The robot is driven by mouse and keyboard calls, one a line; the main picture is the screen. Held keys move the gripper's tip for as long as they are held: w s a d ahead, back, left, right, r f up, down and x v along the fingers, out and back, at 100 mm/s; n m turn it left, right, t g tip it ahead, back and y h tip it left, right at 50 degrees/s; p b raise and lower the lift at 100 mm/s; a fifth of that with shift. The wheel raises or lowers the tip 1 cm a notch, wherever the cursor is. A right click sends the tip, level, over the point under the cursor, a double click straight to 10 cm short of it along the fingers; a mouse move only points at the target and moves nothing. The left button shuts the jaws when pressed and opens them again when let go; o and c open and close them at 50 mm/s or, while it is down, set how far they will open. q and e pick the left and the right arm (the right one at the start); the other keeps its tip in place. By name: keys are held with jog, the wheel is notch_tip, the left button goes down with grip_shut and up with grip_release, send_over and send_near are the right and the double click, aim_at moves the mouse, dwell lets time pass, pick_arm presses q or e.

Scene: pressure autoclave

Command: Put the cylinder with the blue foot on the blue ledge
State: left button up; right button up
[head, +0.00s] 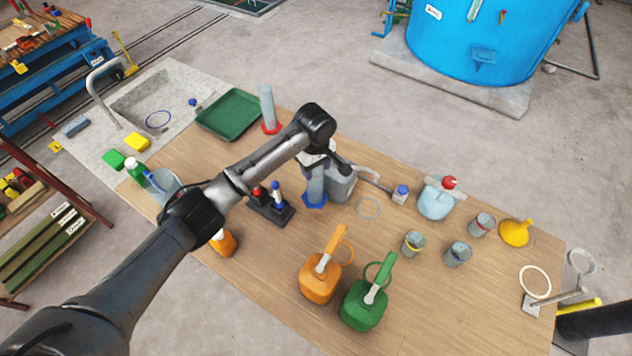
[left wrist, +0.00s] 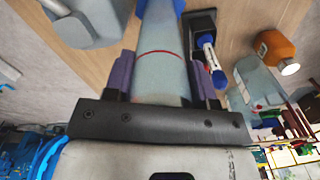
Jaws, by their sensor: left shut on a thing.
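The grey cylinder with the blue foot (head: 316,188) stands upright near the middle of the wooden table. My left gripper (head: 318,166) is shut around its upper part. The left wrist view shows the cylinder (left wrist: 161,60) between the two purple-padded fingers (left wrist: 162,78), with a red line around it and the blue foot at the top edge. I cannot tell whether the foot touches the table. A small blue ledge (head: 484,58) juts from the front of the big blue vessel at the back right. My right gripper is out of view.
A similar cylinder with a red foot (head: 268,108) stands by the green tray (head: 230,114). Close by are a black stand (head: 270,210) and a grey can (head: 342,184). Orange (head: 320,280) and green (head: 364,304) cans stand in front. Open floor separates table and vessel (head: 480,38).

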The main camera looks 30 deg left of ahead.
aim_at(315, 181)
pick_arm(q)
jog(key=shift+f, duration=3.6)
jog(key=o, duration=1.2)
jog(key=shift+c, duration=0.2)
notch_tip(315, 181, up, 11)
jog(key=shift+o, duration=0.5)
jog(key=shift+r, duration=0.65)
